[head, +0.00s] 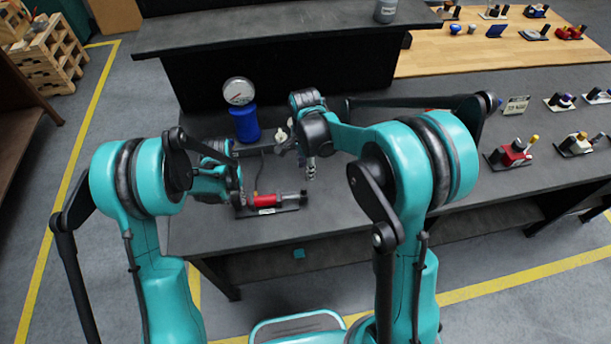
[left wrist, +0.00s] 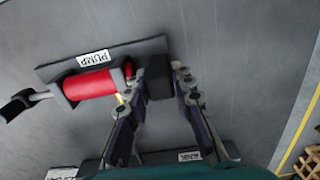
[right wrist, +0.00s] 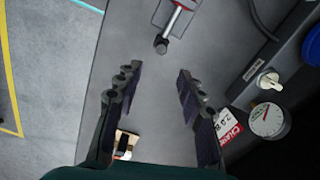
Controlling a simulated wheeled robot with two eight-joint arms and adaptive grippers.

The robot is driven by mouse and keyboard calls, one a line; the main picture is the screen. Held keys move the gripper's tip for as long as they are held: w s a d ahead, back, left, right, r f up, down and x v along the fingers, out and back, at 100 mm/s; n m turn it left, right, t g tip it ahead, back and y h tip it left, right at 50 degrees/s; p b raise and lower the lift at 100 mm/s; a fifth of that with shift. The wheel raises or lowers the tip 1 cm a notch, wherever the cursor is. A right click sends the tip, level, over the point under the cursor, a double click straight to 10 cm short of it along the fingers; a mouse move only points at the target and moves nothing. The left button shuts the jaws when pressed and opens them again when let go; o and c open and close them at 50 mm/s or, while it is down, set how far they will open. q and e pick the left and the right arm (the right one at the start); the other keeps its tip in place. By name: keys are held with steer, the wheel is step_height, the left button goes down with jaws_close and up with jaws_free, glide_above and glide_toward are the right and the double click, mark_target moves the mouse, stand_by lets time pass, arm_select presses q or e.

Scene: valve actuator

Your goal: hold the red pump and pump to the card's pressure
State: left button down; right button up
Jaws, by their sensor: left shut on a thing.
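The red pump (head: 265,201) lies on its dark base on the table; it also shows in the left wrist view (left wrist: 92,84), beside a white PUMP label. My left gripper (head: 238,197) is shut on the black end block (left wrist: 158,77) of the pump. My right gripper (right wrist: 155,80) is open and empty, above the table behind the pump. The pump's rod and black handle end (right wrist: 161,44) show beyond its fingertips. A red and white card (right wrist: 228,125) reads CHARGE, partly cut by a finger.
A white knob (right wrist: 268,80) is beside the gauge, on a dark labelled base. A raised dark shelf (head: 270,30) runs along the back. Several small fixtures, one red (head: 512,153), stand on the right of the table.

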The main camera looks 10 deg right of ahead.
mark_target(304, 193)
steer(key=shift+r, duration=0.55)
steer(key=shift+d+f, duration=0.1)
steer(key=shift+d, duration=0.1)
steer(key=c, duration=0.7)
steer(key=s+d+m+y, duration=0.1)
steer(key=d+m, duration=0.1)
steer(key=d, duration=0.1)
steer(key=s+d+f+m+y, duration=0.1)
steer(key=d+m, duration=0.1)
steer(key=d, duration=0.1)
steer(key=s+d+f+m+t+y, duration=0.1)
steer(key=d+y, duration=0.1)
steer(key=d, duration=0.1)
steer(key=shift+d+m, duration=0.3)
steer(key=shift+m, duration=0.1)
jaws_close()
steer(key=x, duration=1)
steer(key=shift+a, duration=0.1)
steer(key=shift+w+a, duration=0.2)
steer(key=shift+a, duration=0.4)
steer(key=shift+w+a, duration=0.2)
steer(key=shift+a, duration=0.4)
steer(key=shift+w+a+r, duration=0.1)
steer(key=shift+w+a, duration=0.1)
steer(key=shift+a, duration=0.45)
